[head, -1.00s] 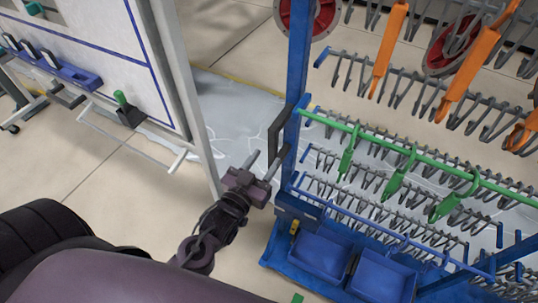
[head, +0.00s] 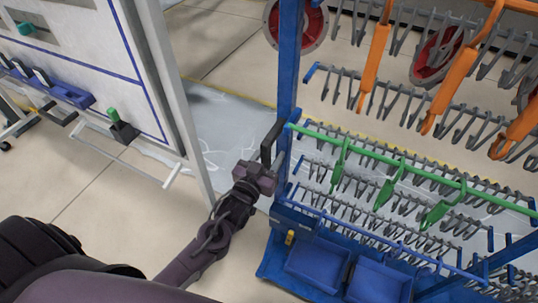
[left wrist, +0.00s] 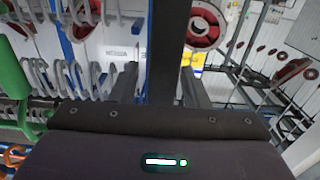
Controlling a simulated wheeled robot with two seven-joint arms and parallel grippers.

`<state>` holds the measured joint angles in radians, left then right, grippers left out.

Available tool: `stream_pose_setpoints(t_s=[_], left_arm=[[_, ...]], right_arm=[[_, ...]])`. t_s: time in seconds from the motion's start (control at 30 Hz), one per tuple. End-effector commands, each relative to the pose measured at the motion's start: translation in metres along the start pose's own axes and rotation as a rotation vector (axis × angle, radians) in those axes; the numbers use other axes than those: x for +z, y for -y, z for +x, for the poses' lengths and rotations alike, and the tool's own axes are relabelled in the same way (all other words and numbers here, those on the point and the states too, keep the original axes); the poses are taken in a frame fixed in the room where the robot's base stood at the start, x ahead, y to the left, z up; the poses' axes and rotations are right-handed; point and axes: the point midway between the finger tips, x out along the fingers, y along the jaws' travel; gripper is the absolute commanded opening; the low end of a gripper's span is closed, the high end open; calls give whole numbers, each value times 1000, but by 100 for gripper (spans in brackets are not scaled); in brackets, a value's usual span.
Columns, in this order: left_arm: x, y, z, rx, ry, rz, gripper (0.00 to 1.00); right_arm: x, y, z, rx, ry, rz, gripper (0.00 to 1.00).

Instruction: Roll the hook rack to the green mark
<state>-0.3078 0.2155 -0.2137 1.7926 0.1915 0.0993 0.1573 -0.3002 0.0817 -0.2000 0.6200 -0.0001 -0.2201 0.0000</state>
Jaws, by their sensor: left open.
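The blue hook rack (head: 289,60) fills the right half of the head view, with rows of grey hooks, a green rail and blue bins at its base. A black upright handle (head: 271,141) sticks out from its left post. My left gripper (head: 270,163) is at this handle, its jaws open. In the left wrist view the dark handle (left wrist: 168,45) stands between the two fingers (left wrist: 160,85), with gaps on both sides. The green mark is not visible in these views. My right gripper is not in view.
A white board (head: 85,45) on a frame with a blue tray (head: 57,90) stands at the left, close to my arm. Orange tools (head: 372,60) and red reels (head: 297,25) hang on the rack.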

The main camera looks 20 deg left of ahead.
Motion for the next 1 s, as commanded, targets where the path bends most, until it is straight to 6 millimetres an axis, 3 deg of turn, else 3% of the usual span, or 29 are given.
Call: stream_pose_setpoints(t_s=[0.07,0.37,0.67,1.0], left_arm=[[0,0,0,0,0,0,39],[0,0,0,0,0,0,0],[0,-4,0,0,0,-1,0],[2,-62,-1,11,2,-9,0]], right_arm=[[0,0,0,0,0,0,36],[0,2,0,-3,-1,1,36],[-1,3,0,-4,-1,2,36],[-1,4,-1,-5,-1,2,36]])
